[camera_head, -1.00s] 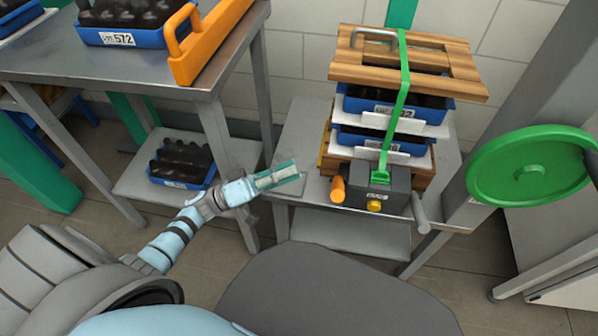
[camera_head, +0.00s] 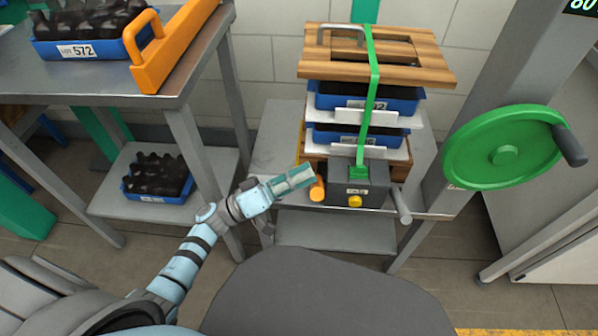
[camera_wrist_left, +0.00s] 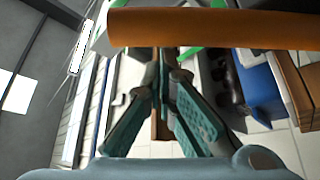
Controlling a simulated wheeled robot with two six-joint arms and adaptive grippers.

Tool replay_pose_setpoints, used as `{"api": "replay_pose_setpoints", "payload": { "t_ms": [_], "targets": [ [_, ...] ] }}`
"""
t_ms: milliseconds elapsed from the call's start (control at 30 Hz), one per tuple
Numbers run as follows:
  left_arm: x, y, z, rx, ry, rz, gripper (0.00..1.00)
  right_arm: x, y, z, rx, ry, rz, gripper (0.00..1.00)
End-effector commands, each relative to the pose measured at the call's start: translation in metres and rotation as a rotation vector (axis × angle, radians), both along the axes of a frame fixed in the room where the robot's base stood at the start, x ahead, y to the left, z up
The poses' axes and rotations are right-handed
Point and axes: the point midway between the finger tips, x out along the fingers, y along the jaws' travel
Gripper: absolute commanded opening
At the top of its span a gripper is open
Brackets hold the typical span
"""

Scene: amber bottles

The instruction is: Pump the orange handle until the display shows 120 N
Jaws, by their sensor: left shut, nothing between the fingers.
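The orange handle (camera_head: 317,190) sticks out at the left of a dark tensioner box (camera_head: 372,188) on the low bench. In the left wrist view the orange handle (camera_wrist_left: 215,30) crosses above the fingertips. My left gripper (camera_head: 308,178) is shut and empty, just left of the handle; I cannot tell whether it touches. The gripper (camera_wrist_left: 160,72) also shows in the left wrist view. A green strap (camera_head: 370,95) runs from the box over the stack. A small panel (camera_head: 358,190) on the box is unreadable. My right gripper is out of view.
The strapped stack holds a wooden frame (camera_head: 425,62) and blue trays (camera_head: 400,107). A green handwheel (camera_head: 490,165) stands right. A metal table (camera_head: 165,90) stands left. A cut-off screen (camera_head: 581,6) shows green digits.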

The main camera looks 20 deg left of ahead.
Motion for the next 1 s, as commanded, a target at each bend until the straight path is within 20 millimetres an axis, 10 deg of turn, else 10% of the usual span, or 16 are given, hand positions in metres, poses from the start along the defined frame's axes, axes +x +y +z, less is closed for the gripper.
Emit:
{"api": "replay_pose_setpoints", "payload": {
  "t_ms": [667,1000],
  "targets": [
    [-0.011,-0.003,-0.01,0.023,-0.087,-0.001,0.0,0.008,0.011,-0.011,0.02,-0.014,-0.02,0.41],
    [-0.028,-0.008,-0.032,0.066,-0.257,-0.002,0.0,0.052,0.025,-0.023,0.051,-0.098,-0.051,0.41]
  ]
}}
